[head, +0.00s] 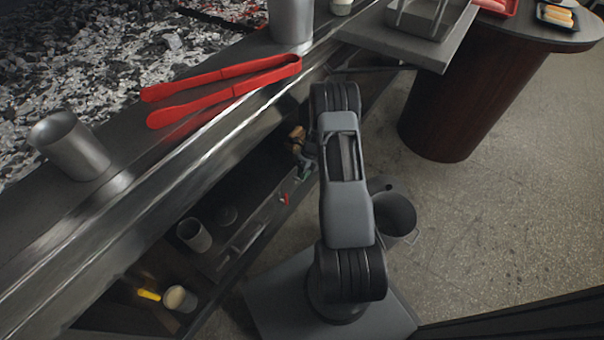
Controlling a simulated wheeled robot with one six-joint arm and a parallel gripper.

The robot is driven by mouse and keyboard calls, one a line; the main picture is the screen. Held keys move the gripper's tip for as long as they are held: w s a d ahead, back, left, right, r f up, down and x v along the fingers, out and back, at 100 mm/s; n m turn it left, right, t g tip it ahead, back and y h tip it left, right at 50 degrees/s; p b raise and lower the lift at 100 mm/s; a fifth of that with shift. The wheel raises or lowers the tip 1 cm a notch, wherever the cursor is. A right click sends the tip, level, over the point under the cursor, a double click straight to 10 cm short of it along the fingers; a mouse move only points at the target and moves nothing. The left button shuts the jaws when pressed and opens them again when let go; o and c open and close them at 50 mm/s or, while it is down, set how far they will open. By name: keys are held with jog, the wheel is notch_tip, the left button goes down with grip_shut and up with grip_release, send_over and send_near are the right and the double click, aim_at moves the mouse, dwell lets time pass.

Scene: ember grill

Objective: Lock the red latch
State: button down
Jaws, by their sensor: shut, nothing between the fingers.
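A small red piece (285,198), which looks like the red latch, shows at the edge of the dark lower unit under the grill counter. It is just left of my arm. It is too small to tell whether it is locked or unlocked. My arm rises from my base and bends over beside the counter.
Red tongs (220,88) and a metal cup (70,145) rest on the counter ledge beside the coals (110,60). Cups (194,235) stand on the lower shelf. A dark bucket (395,215) is right of my arm. Floor at right is clear.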

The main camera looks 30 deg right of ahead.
jog(key=s+a+f+b, duration=0.1)
jog(key=a+f+b, duration=0.2)
jog(key=a+f, duration=0.3)
jog(key=shift+s, duration=0.2)
jog(key=shift+a+r, duration=0.1)
jog(key=shift+a, duration=0.05)
dwell(0.4)
